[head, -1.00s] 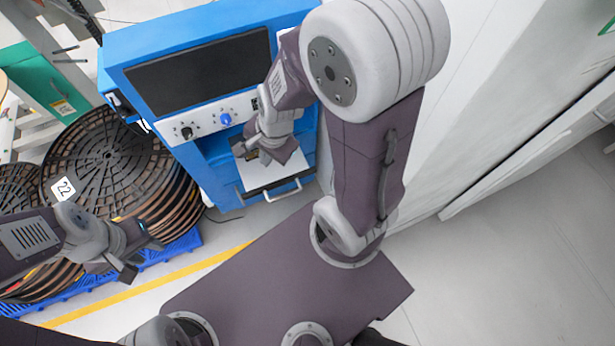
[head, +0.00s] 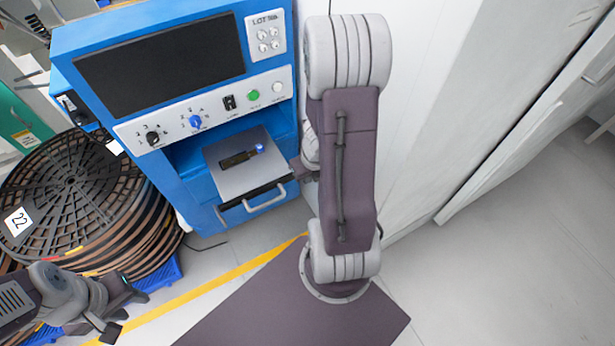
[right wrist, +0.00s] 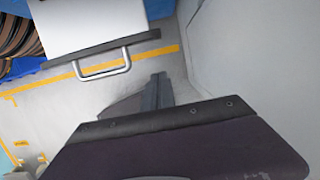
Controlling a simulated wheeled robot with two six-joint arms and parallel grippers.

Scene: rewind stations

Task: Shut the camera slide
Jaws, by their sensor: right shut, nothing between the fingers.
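The camera slide (head: 235,183) is a pale plate with a dark front edge and a silver bar handle (head: 266,201). It sticks out from the opening of the blue machine (head: 203,190). A small dark part (head: 238,159) with a blue glow at one end lies on it. The slide (right wrist: 85,22) and handle (right wrist: 104,69) also show in the right wrist view. My right gripper (right wrist: 158,92) is shut and empty, apart from the handle and to its right; my arm mostly hides it in the head view. My left gripper (head: 122,312) is open and empty at the lower left, far from the slide.
The machine has a dark screen (head: 160,65) and a panel of knobs and buttons (head: 205,115) above the slide. Stacked black reels (head: 75,190) stand on a blue pallet at left. A white wall (head: 430,110) is close on the right. Floor before the slide is clear.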

